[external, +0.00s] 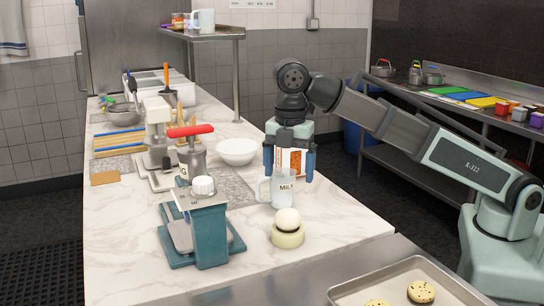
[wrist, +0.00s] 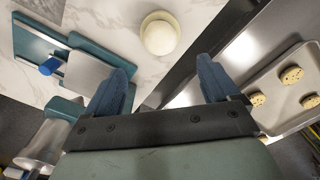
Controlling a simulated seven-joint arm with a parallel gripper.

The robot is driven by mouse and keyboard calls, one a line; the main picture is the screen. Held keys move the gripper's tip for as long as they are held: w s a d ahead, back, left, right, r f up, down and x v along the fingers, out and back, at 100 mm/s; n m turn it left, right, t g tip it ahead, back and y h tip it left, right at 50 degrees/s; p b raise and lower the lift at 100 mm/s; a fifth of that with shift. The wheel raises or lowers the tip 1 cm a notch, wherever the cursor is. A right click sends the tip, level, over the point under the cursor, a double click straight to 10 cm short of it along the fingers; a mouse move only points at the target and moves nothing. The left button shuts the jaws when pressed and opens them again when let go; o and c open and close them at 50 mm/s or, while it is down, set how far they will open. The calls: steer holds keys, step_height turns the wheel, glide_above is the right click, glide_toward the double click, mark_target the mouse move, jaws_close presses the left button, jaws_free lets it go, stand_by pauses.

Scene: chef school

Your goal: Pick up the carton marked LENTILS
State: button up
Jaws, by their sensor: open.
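A white carton with an orange-red picture (external: 291,161) stands on the marble counter, partly hidden behind my gripper and a clear jug. I cannot read its label, so I cannot confirm that it says LENTILS. My gripper (external: 289,172) has its blue fingers apart and pointing down, in front of the carton in the external view. In the wrist view my gripper (wrist: 164,68) is open with nothing between its fingers, and I cannot make out the carton there.
A jug marked MILK (external: 281,190) stands just below my gripper in the picture. A white ball on a pale ring (external: 288,236), a teal scale (external: 200,235) and a white bowl (external: 237,152) are nearby. A cookie tray (external: 445,277) is at the front right.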

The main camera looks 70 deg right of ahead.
steer(key=w+d+r+m, duration=0.1)
steer(key=w+d+m, duration=0.15)
steer(key=d, duration=0.65)
steer(key=w+d+m, duration=0.1)
steer(key=w+d, duration=0.2)
steer(key=d, duration=0.7)
steer(key=m+t, duration=0.1)
steer(key=m, duration=0.3)
glide_toward(292, 154)
steer(key=s+d+r, duration=0.3)
steer(key=d+r, duration=0.2)
steer(key=d, duration=0.3)
steer(key=shift+w+a+r+m+t+y, duration=0.2)
steer(key=shift+w+a+m+t+y, duration=0.15)
steer(key=shift+a+y, duration=0.2)
steer(key=shift+w+a+r+m+t+y, duration=0.15)
steer(key=shift+w+a+m+t+y, duration=0.15)
steer(key=shift+a+y, duration=0.2)
steer(key=shift+w+a+r+m, duration=0.1)
steer(key=shift+w+a+m, duration=0.2)
steer(key=shift+w+m, duration=0.1)
steer(key=x, duration=1.3)
steer(key=shift+w+a+f, duration=0.15)
steer(key=shift+w+f, duration=0.05)
steer(key=shift+f, duration=0.1)
steer(key=shift+f, duration=0.25)
steer(key=shift+c, duration=0.2)
